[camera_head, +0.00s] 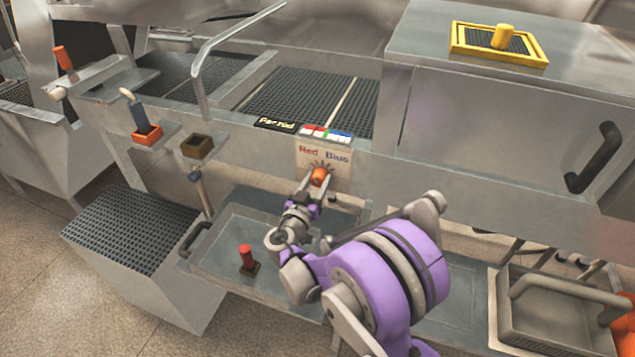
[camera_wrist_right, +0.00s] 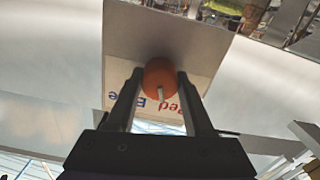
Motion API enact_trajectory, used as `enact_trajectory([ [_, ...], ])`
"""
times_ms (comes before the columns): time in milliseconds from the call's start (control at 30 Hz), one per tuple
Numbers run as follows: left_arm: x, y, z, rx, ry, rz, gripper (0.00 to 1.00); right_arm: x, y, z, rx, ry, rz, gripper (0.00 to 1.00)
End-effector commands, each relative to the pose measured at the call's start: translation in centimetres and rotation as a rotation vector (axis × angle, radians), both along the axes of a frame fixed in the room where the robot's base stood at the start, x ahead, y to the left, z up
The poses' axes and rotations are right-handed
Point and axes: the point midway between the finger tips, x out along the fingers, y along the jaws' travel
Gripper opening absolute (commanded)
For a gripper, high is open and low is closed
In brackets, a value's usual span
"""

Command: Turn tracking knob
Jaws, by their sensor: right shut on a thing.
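The tracking knob (camera_head: 319,177) is a small round orange knob on a pale panel (camera_head: 338,158) marked "Red" and "Blue" on the front of the steel machine. My right gripper (camera_head: 312,186) reaches up to it from below and is shut on it. In the right wrist view the orange knob (camera_wrist_right: 160,78) sits between the two fingertips (camera_wrist_right: 160,85), and a pale pointer mark shows on its face. The "Red" and "Blue" letters appear upside down there, partly hidden by the fingers. My left gripper is not in view.
A "Period" display (camera_head: 276,125) and a strip of coloured buttons (camera_head: 326,134) lie just above the panel. A steel tray (camera_head: 225,250) with a red-handled piece (camera_head: 247,258) is below. A steel box with a black handle (camera_head: 594,160) stands at right. A bent metal rail (camera_head: 199,75) rises at left.

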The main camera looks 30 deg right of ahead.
Motion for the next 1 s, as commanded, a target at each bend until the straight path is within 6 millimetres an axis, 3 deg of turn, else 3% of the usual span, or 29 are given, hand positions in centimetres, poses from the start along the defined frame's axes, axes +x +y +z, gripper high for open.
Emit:
enact_trajectory([
  [500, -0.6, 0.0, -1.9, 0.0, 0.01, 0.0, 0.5, 0.0, 0.0, -0.1, -0.302, 0.354, 0.0, 0.0],
  [1000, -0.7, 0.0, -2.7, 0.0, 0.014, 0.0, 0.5, 0.0, 0.1, -0.1, -0.449, 0.526, 0.0, 0.0],
])
